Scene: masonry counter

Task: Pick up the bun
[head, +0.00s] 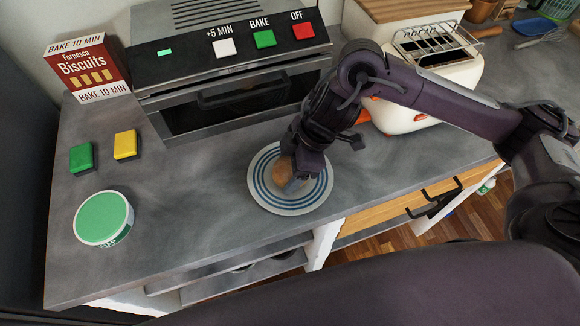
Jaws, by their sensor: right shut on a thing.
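The bun (281,173) is a small brown round thing over the middle of a white plate with blue rings (264,193). My right gripper (291,180) reaches down over the plate and is shut on the bun. The gripper hides part of the bun and part of the plate. I cannot tell whether the bun still touches the plate. My left gripper is not in view.
A toaster oven (240,92) with labelled buttons stands behind the plate. A biscuit box (88,70), a green block (81,158), a yellow block (125,145) and a round green-topped tin (103,218) are at the left. A white toaster (400,115) stands at the right.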

